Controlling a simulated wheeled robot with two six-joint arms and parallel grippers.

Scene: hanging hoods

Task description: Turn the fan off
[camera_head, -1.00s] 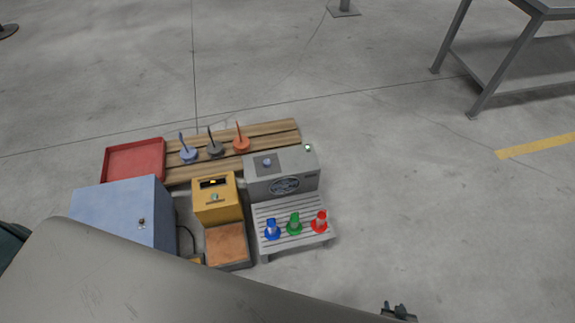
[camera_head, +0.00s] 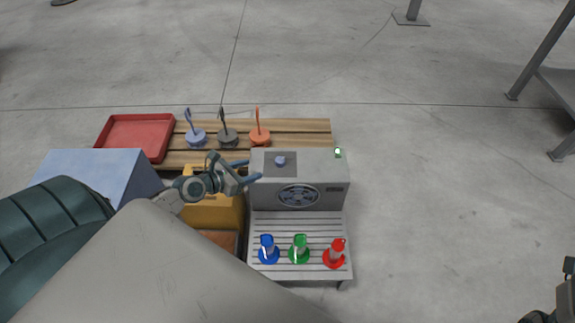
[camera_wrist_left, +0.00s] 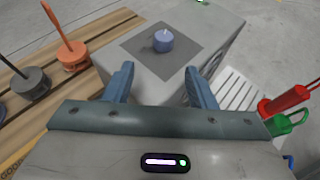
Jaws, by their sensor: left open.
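The fan is a grey box (camera_head: 329,168) with a round grille (camera_head: 298,196) on its front. On its top is a dark square panel with a small blue knob (camera_head: 280,160), and a green light (camera_head: 338,152) glows at the top's right edge. My left gripper (camera_head: 258,170) is open and empty at the left side of the box, with its fingers pointing toward the knob. In the left wrist view the knob (camera_wrist_left: 163,40) stands beyond and between the open fingers (camera_wrist_left: 157,85), apart from them. Part of my right arm shows at the lower right edge; its fingers cannot be made out.
Blue, green and red hoods (camera_head: 299,250) stand on a slatted grey stand before the box. A wooden pallet (camera_head: 300,126) behind holds blue, dark and orange hooked pieces (camera_head: 259,136). A red tray (camera_head: 136,132), a blue box (camera_head: 95,170) and a yellow device (camera_head: 213,212) are left.

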